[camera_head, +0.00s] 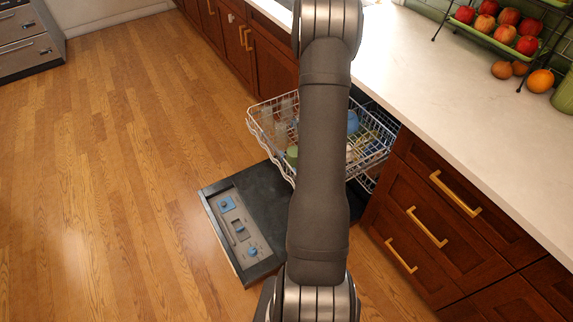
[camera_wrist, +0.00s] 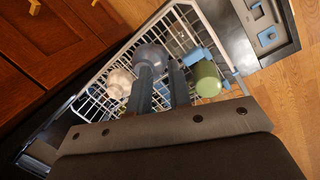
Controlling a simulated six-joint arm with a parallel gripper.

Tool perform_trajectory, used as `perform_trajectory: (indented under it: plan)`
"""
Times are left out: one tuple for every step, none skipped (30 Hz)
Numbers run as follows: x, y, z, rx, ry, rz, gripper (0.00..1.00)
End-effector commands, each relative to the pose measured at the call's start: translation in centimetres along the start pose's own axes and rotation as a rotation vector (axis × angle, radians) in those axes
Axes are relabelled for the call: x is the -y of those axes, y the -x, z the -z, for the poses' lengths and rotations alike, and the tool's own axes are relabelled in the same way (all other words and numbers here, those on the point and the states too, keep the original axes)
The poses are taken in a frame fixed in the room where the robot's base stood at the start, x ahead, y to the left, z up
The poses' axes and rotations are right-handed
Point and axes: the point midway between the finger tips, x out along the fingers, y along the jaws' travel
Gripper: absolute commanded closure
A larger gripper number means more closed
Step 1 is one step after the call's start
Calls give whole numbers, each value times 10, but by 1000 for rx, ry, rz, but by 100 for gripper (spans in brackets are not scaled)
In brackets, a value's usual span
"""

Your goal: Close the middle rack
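A white wire rack (camera_head: 262,112) is pulled out of the dishwasher over the lowered door (camera_head: 268,200) in the head view. It holds several dishes, including a green cup (camera_head: 292,155) and a blue item (camera_head: 352,122). In the wrist view, the rack (camera_wrist: 98,108) lies beyond my gripper (camera_wrist: 161,64), whose two dark fingers stand apart with a gap between them. Nothing appears gripped. The fingers overlap the dishes in the picture; I cannot tell whether they touch anything. In the head view, my arm hides the gripper and the middle of the rack.
Wooden drawers with brass handles (camera_head: 426,228) stand right of the dishwasher. The pale countertop (camera_head: 430,75) runs above, with a fruit stand (camera_head: 490,37) at the back right. The wood floor (camera_head: 110,180) to the left is clear.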

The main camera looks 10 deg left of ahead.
Motion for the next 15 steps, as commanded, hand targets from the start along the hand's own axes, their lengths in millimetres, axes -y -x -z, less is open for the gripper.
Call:
perform_trajectory:
  plan:
    - [23, -18, -8, 74, 121, -55, 92]
    - [32, -27, -12, 116, 194, -95, 98]
    - [44, -37, -18, 171, 288, -150, 100]
    - [51, -44, -22, 212, 357, -192, 100]
    - [58, -51, -26, 253, 426, -236, 100]
    - [68, -59, -31, 305, 516, -298, 100]
    - [74, -64, -34, 342, 582, -347, 100]
    - [80, -69, -37, 379, 647, -397, 100]
    - [88, -74, -40, 427, 731, -467, 100]
    - [95, -78, -41, 461, 793, -522, 100]
    - [101, -81, -42, 493, 854, -578, 100]
    - [109, -84, -43, 536, 931, -657, 100]
    - [116, -87, -43, 565, 987, -717, 100]
    - [124, -89, -43, 593, 1043, -781, 100]
    - [134, -91, -42, 628, 1113, -866, 100]
